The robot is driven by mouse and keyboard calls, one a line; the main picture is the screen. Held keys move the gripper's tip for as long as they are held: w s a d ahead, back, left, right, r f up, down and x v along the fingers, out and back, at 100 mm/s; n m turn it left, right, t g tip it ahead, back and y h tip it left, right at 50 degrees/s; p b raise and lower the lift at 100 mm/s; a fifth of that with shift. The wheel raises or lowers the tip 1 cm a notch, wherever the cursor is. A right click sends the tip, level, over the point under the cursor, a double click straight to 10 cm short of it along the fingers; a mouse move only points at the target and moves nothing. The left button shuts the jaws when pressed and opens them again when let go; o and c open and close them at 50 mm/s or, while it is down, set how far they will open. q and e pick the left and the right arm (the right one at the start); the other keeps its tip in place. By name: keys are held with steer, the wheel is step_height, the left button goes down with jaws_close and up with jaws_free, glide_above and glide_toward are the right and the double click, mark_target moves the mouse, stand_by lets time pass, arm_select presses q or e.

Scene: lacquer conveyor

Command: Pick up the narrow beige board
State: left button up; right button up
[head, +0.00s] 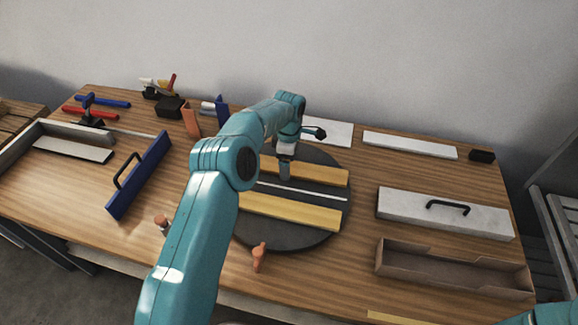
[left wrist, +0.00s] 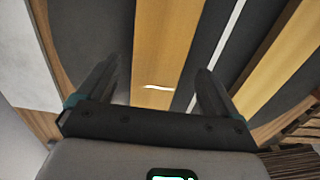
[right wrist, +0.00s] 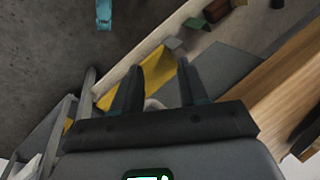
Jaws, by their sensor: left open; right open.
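Two beige-yellow boards lie on a dark round turntable (head: 250,236), a back one (head: 325,173) and a front one (head: 290,212). A thin white strip (head: 310,191) lies between them. My left gripper (head: 285,172) points down over the back board. In the left wrist view, the open jaws (left wrist: 153,90) stand either side of this board (left wrist: 164,50), apart from its edges; the height gap is hard to tell. The front board (left wrist: 275,70) is at the right there. My right gripper (right wrist: 155,85) is open and empty, away from the boards; its fingertips are outside the head view.
A blue board with a black handle (head: 140,175) stands left. A white board with a handle (head: 445,213) and an open brown box (head: 455,272) are right. Orange-handled tools (head: 259,257) sit near the turntable's front. A white plate (head: 328,132) lies behind.

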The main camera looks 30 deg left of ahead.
arm_select(q)
steer(key=shift+f, duration=0.45)
steer(key=shift+w+d+f, duration=0.1)
steer(key=shift+w+f, duration=0.2)
steer(key=shift+f, duration=0.05)
steer(key=shift+s+r, duration=0.15)
steer(key=shift+s, duration=0.1)
steer(key=c, duration=1.3)
steer(key=shift+w, duration=0.15)
steer(key=shift+r, duration=0.55)
step_height(320, 180, up, 19)
steer(key=p, duration=0.3)
steer(key=shift+p, duration=0.35)
